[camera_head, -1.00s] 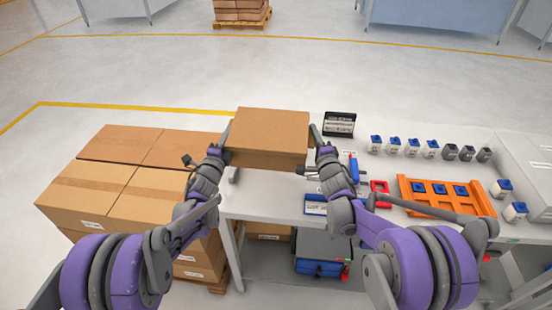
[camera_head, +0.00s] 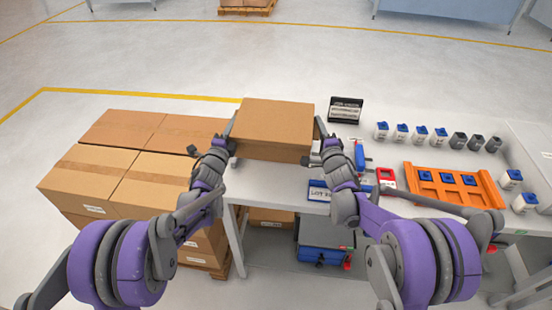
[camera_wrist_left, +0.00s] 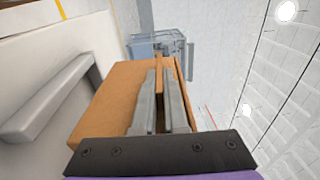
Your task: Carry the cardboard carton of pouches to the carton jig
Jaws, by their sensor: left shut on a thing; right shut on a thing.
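The closed brown cardboard carton (camera_head: 273,125) is held between my two grippers, over the left end of the white table. It also shows in the left wrist view (camera_wrist_left: 110,92). My left gripper (camera_head: 231,130) is shut on its left side. In the left wrist view, the grey fingers (camera_wrist_left: 160,95) lie against the carton. My right gripper (camera_head: 320,130) is shut on its right side. The pouches are not visible. A grey bar (camera_wrist_left: 48,98) beside the carton in the left wrist view may be part of the jig; I cannot tell. The carton hides the table beneath it.
Stacked brown boxes (camera_head: 90,180) stand left of the table (camera_head: 280,178).

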